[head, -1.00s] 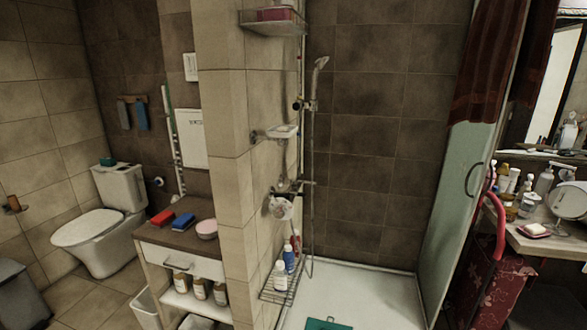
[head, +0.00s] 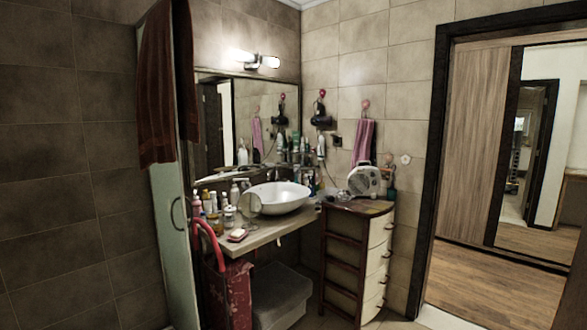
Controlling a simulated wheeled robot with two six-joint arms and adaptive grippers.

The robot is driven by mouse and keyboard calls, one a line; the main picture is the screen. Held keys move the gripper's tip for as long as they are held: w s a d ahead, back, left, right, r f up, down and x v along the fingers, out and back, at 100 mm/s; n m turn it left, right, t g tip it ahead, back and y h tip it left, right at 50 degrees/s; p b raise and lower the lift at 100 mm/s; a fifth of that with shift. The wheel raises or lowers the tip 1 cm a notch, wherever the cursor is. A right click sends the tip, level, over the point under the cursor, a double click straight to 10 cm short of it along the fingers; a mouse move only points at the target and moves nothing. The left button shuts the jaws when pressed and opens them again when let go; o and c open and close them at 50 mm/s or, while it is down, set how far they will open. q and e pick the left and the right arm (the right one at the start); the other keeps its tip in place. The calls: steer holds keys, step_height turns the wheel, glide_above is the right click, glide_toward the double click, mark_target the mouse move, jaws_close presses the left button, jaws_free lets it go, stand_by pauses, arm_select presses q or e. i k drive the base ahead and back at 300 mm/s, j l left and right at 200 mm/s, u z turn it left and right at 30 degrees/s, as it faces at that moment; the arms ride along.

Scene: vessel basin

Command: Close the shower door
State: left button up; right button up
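The shower door (head: 172,245) is a pale greenish glass panel at the left of the head view. It stands swung out, edge nearly toward me, with a dark curved handle (head: 177,214) on it. A dark red towel (head: 157,90) hangs over its top and covers the upper glass. Whether the door touches any frame cannot be told. Neither of my grippers shows in the head view.
Right of the door stand a counter (head: 268,233) with a white basin (head: 277,196) and bottles, a red patterned bag (head: 228,290), a grey box (head: 280,297) and a drawer cabinet (head: 357,262). An open doorway (head: 500,270) with wooden floor is at the right.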

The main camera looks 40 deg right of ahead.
mark_target(168, 183)
steer(key=z, duration=0.6)
steer(key=u, duration=0.55)
steer(key=i+l+u, duration=0.3)
steer(key=l, duration=0.2)
steer(key=l+u, duration=0.3)
steer(key=l, duration=0.2)
steer(key=i+l+u, duration=0.15)
steer(key=l+u, duration=0.15)
steer(key=l, duration=0.25)
steer(key=l+u, duration=0.3)
steer(key=l, duration=0.25)
